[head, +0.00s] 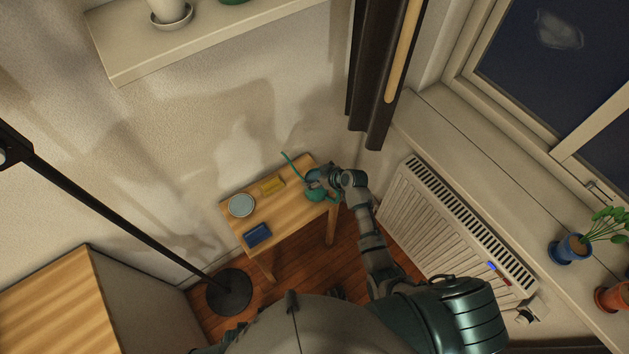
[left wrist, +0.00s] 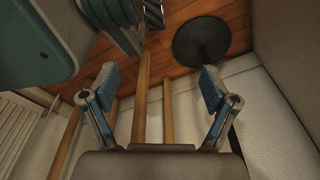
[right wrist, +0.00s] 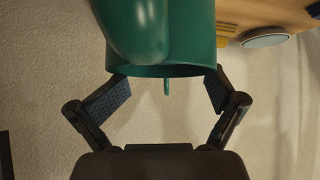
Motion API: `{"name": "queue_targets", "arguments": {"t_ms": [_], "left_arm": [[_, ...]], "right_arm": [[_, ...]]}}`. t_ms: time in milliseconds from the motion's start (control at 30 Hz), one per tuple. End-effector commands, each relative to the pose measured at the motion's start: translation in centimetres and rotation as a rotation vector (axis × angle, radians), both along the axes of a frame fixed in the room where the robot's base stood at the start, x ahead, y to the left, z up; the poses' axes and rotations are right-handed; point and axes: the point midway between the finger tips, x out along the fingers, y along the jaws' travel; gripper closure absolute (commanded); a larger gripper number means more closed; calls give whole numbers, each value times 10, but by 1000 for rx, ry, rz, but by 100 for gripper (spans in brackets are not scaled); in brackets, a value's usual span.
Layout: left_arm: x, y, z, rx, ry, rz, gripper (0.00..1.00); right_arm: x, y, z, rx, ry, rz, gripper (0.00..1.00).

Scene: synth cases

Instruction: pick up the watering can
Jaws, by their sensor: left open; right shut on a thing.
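The green watering can (head: 316,196), with its thin spout pointing up and left, is at the right end of a small wooden table. My right gripper (head: 330,178) is at the can, its arm reaching up from below. Whether the can's base touches the table is not clear. My left gripper (left wrist: 160,79) is open and empty, facing table legs and floor in the left wrist view.
The small table (head: 285,217) also bears a round pale dish (head: 241,205), a yellow item (head: 272,185) and a blue item (head: 258,235). A radiator (head: 440,225) and windowsill are right. A lamp base (head: 229,292) stands left on the floor, with a dark curtain (head: 375,80) behind.

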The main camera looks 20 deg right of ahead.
Motion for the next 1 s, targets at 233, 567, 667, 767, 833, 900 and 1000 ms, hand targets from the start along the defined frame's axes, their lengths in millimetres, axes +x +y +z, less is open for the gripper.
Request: {"name": "queue_targets", "arguments": {"t_ms": [233,567,667,767,833,900,1000], "left_arm": [[-5,-8,-3,-12,1,3,14],[-23,4,-16,4,13,-1,14],[-30,4,-19,3,16,-2,14],[-37,5,-21,4,19,-4,14],[-41,6,-23,4,22,-4,14],[-43,7,-24,3,22,-5,14],[-47,8,-26,4,24,-6,14]], "right_arm": [[-13,-7,-7,-32,48,-6,78],[-47,-8,16,-30,49,-5,100],[-72,-9,19,-29,46,-3,100],[-100,-9,22,-28,45,-2,100],[-118,-9,25,-28,43,-3,100],[-133,-8,27,-28,41,-2,100],[-151,-7,29,-27,38,-2,100]]}}
